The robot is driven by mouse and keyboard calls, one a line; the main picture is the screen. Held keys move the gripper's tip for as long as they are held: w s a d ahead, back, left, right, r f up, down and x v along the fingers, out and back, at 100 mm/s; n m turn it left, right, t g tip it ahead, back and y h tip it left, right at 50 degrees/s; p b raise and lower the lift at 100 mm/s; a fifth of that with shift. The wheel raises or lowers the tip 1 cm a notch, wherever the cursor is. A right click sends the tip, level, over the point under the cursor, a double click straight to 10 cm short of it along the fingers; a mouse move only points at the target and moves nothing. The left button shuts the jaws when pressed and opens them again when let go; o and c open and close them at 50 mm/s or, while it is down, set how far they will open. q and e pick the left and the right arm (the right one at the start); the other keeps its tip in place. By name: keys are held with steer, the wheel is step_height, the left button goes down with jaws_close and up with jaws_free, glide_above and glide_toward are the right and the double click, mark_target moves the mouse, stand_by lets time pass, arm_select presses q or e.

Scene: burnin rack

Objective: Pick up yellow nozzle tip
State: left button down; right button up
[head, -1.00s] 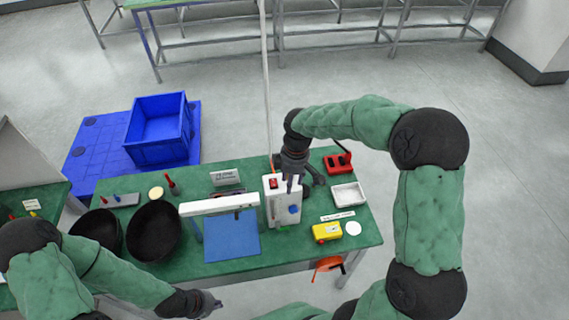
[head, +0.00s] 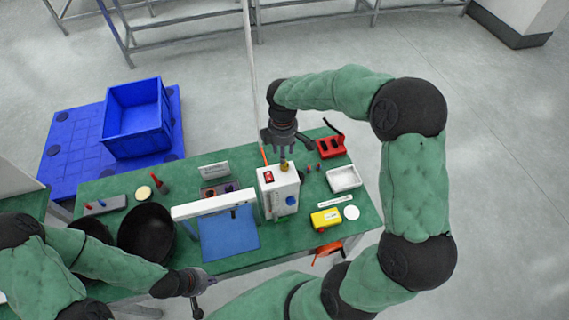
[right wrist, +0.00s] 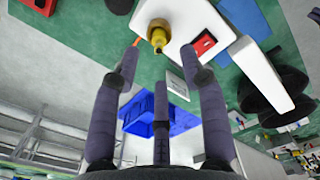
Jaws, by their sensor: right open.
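The yellow nozzle tip (head: 284,164) stands on top of a white box-shaped unit (head: 279,194) with a red switch and a blue knob. In the right wrist view the yellow nozzle tip (right wrist: 157,38) shows near the top centre, beyond my fingers, on the white unit (right wrist: 183,22). My right gripper (head: 284,150) hangs just above the tip in the head view. In the right wrist view its fingers (right wrist: 165,72) are spread and nothing is between them. My left gripper (head: 203,294) is at the table's front edge, fingers apart and empty.
A white-framed stand with a blue mat (head: 230,235) is left of the unit. A red holder (head: 332,147), white tray (head: 345,179) and yellow box (head: 326,218) are to the right. Black bowls (head: 147,234) stand at left. A thin pole (head: 250,80) rises behind the unit.

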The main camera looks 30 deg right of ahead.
steer(key=f, duration=0.4)
steer(key=shift+s+d+f, duration=0.2)
steer(key=shift+f, duration=0.05)
steer(key=c, duration=0.8)
